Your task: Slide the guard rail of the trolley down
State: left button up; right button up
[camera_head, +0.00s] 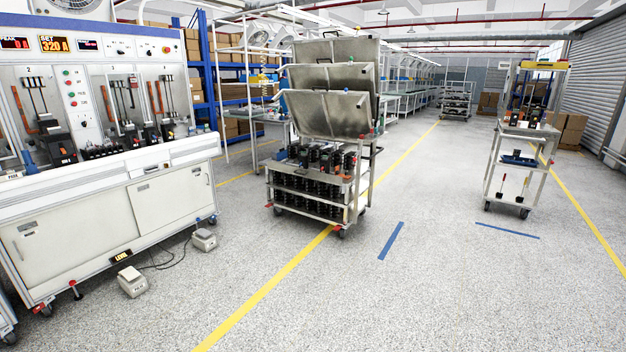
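A metal trolley (352,190) stands in the middle of the floor, some way off. Its shelves hold several dark breakers (312,185) in rows. Large tilted steel panels (327,112) rise above the top shelf, one behind another. Small red parts show at the trolley's corners. Metal bars run along the edges of the shelves, but I cannot tell which one is the guard rail or how high it sits. A second, smaller trolley (522,132) stands at the right, with a yellow bar on top. Neither of my grippers is in view.
A white test bench (160,205) with meters and breakers fills the left. Two foot pedals (132,281) with cables lie on the floor before it. Blue shelving with boxes (232,85) stands behind. The floor in front and to the right is clear, marked with yellow and blue lines.

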aim_at(335, 179)
jog(key=i, duration=3.25)
jog(key=i+z, duration=0.1)
jog(key=i, duration=0.55)
jog(key=i+j+z, duration=0.15)
jog(key=i, duration=0.5)
jog(key=i+j+z, duration=0.1)
jog(key=i, duration=0.55)
jog(key=j, duration=0.1)
